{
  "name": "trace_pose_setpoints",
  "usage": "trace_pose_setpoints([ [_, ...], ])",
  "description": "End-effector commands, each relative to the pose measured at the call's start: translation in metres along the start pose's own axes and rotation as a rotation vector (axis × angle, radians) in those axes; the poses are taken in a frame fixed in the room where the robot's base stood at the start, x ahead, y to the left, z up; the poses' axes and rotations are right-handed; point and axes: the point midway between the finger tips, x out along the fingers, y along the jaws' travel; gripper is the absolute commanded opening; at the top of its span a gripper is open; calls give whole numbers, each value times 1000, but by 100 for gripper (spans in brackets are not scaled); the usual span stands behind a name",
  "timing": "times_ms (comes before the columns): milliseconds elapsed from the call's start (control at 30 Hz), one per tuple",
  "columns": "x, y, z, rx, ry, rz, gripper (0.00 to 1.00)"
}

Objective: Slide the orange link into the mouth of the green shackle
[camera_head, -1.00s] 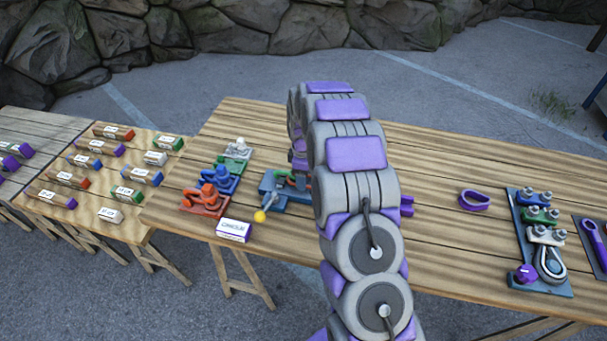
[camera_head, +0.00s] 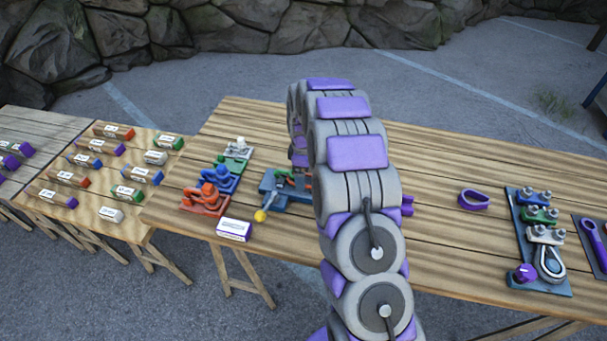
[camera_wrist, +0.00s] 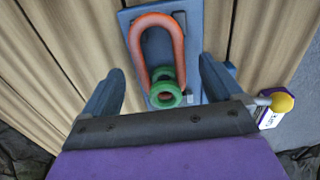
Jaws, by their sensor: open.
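The orange link (camera_wrist: 178,38) is a rounded loop over a blue-grey plate (camera_wrist: 195,35) in the wrist view. Its rounded end points to the top of the picture. The green shackle (camera_wrist: 164,88) shows as two ring-shaped eyes at the link's lower end, overlapping it in the picture. I cannot tell whether the link is inside the shackle's mouth. My gripper (camera_wrist: 160,72) is open, with one finger on each side of the link and visible gaps to both.
A yellow ball (camera_wrist: 283,102) on a grey rod and a white-and-purple label block (camera_wrist: 268,118) are at right; the block also shows in the head view (camera_head: 234,230). Red and blue fittings (camera_head: 207,199) stand left. A purple loop (camera_head: 473,199) and a shackle board (camera_head: 540,245) lie right.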

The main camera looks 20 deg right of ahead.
Motion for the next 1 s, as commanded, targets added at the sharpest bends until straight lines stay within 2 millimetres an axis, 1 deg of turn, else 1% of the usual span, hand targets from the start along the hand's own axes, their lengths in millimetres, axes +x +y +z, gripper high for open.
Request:
trace_pose_setpoints([
  [33, -11, 1, 0, 0, 1, 3, 93],
  [167, -38, 0, 0, 0, 0, 1, 93],
  [400, -94, 2, -1, -1, 2, 6, 93],
  [600, -132, 2, -1, 0, 1, 2, 93],
  [700, -146, 2, -1, 0, 0, 1, 93],
  [800, -154, 2, -1, 0, 0, 0, 93],
  [1000, -160, 1, -1, 0, -1, -1, 93],
])
